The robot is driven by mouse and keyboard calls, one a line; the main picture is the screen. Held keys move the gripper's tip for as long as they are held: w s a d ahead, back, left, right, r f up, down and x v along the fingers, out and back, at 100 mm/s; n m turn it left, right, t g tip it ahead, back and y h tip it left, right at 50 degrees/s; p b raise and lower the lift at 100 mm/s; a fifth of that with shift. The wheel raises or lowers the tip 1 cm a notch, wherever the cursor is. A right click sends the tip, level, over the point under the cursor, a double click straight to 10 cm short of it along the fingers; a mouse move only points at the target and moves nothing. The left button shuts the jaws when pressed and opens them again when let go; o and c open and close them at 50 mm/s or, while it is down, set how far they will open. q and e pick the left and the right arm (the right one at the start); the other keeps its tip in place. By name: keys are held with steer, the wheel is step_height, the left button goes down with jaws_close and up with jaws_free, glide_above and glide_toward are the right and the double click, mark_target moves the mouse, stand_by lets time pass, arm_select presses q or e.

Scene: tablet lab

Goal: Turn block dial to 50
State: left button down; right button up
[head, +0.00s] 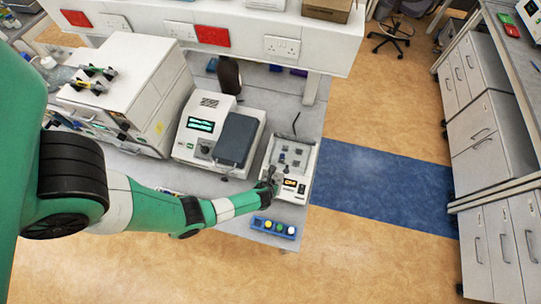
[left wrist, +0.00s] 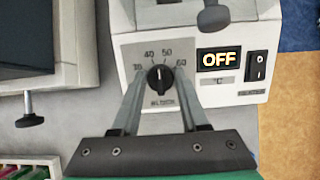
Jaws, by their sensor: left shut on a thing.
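The block heater (head: 301,157) is a pale box at the right end of the bench. Its front panel shows in the left wrist view with the black block dial (left wrist: 160,79), marked 30, 40, 50 and 60. The dial's white mark points about straight up, between 40 and 50. My left gripper (left wrist: 160,82) is shut on the dial, one finger on each side of it; in the head view it is small at the heater's front (head: 269,180). The display (left wrist: 219,60) reads OFF, beside a black rocker switch (left wrist: 257,66). My right gripper is not in view.
A grey-lidded instrument (head: 218,138) stands left of the heater. A blue rack with coloured caps (head: 273,228) lies at the bench's front edge, below the heater. Open floor with a blue strip (head: 385,190) lies to the right.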

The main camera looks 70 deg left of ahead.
arm_select(q)
steer(key=m, duration=0.3)
steer(key=shift+m+t, duration=0.3)
steer(key=shift+m, duration=0.3)
steer(key=shift+c, duration=2.1)
jaws_free()
steer(key=shift+d+r, duration=0.1)
steer(key=shift+r, duration=0.05)
steer(key=shift+s+d+r, duration=0.1)
steer(key=shift+s+r, duration=0.05)
steer(key=shift+r, duration=0.1)
steer(key=v, duration=1)
steer(key=shift+s+r, duration=0.15)
steer(key=shift+r, duration=0.25)
